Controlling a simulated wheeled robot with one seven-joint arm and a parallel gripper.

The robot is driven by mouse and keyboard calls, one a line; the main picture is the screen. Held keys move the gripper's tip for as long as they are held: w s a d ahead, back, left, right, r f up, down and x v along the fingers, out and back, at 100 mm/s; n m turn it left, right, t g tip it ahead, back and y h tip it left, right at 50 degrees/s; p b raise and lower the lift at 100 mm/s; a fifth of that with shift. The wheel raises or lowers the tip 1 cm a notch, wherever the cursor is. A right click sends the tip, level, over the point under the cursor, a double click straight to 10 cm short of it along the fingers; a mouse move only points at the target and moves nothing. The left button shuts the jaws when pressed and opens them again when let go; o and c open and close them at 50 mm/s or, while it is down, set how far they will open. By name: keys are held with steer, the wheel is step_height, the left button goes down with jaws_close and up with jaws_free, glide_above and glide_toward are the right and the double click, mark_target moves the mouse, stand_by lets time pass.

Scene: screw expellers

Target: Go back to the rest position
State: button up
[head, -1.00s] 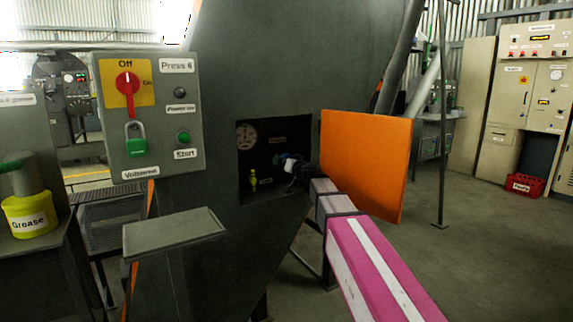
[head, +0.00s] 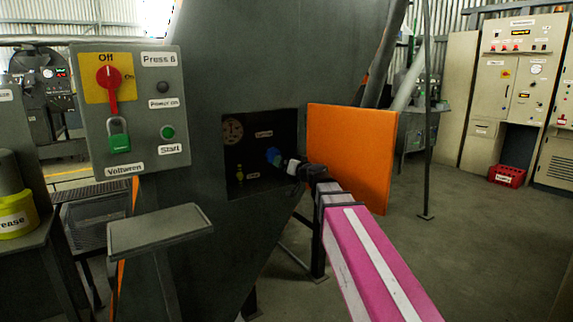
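My arm, pink and white, reaches in from the lower right. My gripper (head: 294,168) is at its far end, at the right edge of a dark recess (head: 237,131) in the grey machine (head: 240,60). The gripper is small and dark here, and its fingers cannot be made out clearly. A blue knob-like part (head: 273,155) is inside the recess, just left of the gripper; I cannot tell whether they touch. A round gauge (head: 232,132) and a small yellow-green fitting (head: 240,174) are also in the recess.
An orange door (head: 350,155) stands open right of the recess, close to my arm. A control box (head: 130,110) with a red switch and green padlock is at left, above a small grey shelf (head: 160,229). Clear floor (head: 455,240) lies at right, before beige cabinets (head: 515,85).

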steer(key=s+d+f+g+h, duration=0.1)
steer(key=s+d+f+g, duration=0.15)
steer(key=f, duration=0.65)
steer(key=s+d+f+g+h, duration=0.1)
steer(key=s+f+g+h, duration=0.2)
steer(key=f, duration=0.6)
steer(key=s+d+f+g, duration=0.25)
steer(key=s+f, duration=0.25)
steer(key=f, duration=0.3)
steer(key=s+d+f+m+g+h, duration=0.3)
steer(key=s+d+f+g+h, duration=0.3)
steer(key=s+d+f, duration=0.5)
step_height(320, 180, down, 4)
steer(key=s+g, duration=0.1)
steer(key=s, duration=0.1)
steer(key=shift+s, duration=0.3)
steer(key=shift+r, duration=0.1)
